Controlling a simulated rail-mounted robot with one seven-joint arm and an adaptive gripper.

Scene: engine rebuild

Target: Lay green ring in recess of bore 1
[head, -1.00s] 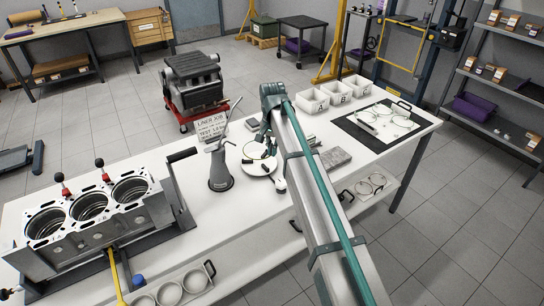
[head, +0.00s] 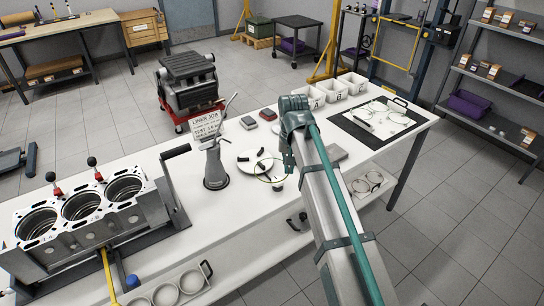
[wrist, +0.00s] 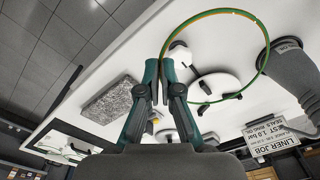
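The green ring (wrist: 222,11) is thin and wide, with a yellowish inner edge in the wrist view. My gripper (wrist: 161,66) is shut on one side of its rim, and the rest of the ring sticks out freely to the right. In the head view my gripper (head: 288,166) holds the ring above the white round plate (head: 245,168). The engine block (head: 75,245) stands at the left with three open bores in its top: a near-left one (head: 37,225), a middle one (head: 80,205) and a right one (head: 123,188). I cannot read which is bore 1.
A grey can with a spout (head: 215,170) and a job sign (head: 206,130) stand between my gripper and the block. A grey slab (head: 335,154) lies behind my arm.

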